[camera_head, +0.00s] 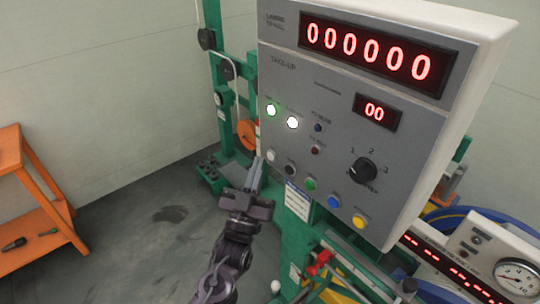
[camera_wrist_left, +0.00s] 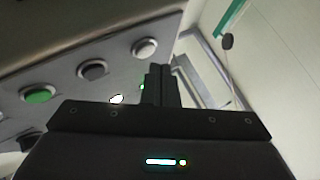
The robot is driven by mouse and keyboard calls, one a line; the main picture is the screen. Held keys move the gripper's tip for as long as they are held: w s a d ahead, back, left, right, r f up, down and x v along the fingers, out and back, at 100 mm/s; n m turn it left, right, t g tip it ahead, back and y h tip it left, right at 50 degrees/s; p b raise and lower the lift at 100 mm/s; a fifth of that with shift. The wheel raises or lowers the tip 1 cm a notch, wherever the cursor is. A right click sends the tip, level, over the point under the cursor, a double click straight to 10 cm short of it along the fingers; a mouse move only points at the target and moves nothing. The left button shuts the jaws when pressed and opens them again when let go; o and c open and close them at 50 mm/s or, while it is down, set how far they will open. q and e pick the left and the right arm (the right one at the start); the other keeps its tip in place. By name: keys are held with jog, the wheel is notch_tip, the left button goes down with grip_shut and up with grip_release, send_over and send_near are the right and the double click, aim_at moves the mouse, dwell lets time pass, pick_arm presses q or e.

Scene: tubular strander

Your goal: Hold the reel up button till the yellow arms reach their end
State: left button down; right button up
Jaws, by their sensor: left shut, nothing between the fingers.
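The grey control panel (camera_head: 330,150) carries a lower row of push buttons: white (camera_head: 271,155), black (camera_head: 290,170), green (camera_head: 309,184), blue (camera_head: 334,201) and yellow (camera_head: 358,220). Their labels are too small to read, so I cannot tell which is reel up. My left gripper (camera_head: 257,170) is shut and empty, its tips close to the left of the white button. In the left wrist view its fingers (camera_wrist_left: 158,85) point up beside the white button (camera_wrist_left: 144,47), with the black (camera_wrist_left: 93,69) and green (camera_wrist_left: 38,94) ones further left. Contact cannot be told. The yellow arms are not clearly visible. My right gripper is not in view.
Two lit lamps (camera_head: 281,116) and a rotary selector (camera_head: 363,171) sit above the buttons. The red displays (camera_head: 366,53) read zeros. A green machine frame (camera_head: 222,95) stands behind. An orange shelf (camera_head: 32,210) is at the left, with clear floor between.

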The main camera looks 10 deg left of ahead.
pick_arm(q)
jog(key=shift+s+a+p, duration=0.4)
jog(key=shift+s+a, duration=0.4)
jog(key=shift+s, duration=0.2)
jog(key=shift+s+a+p, duration=0.4)
jog(key=shift+s+a, duration=0.35)
jog(key=shift+s, duration=0.2)
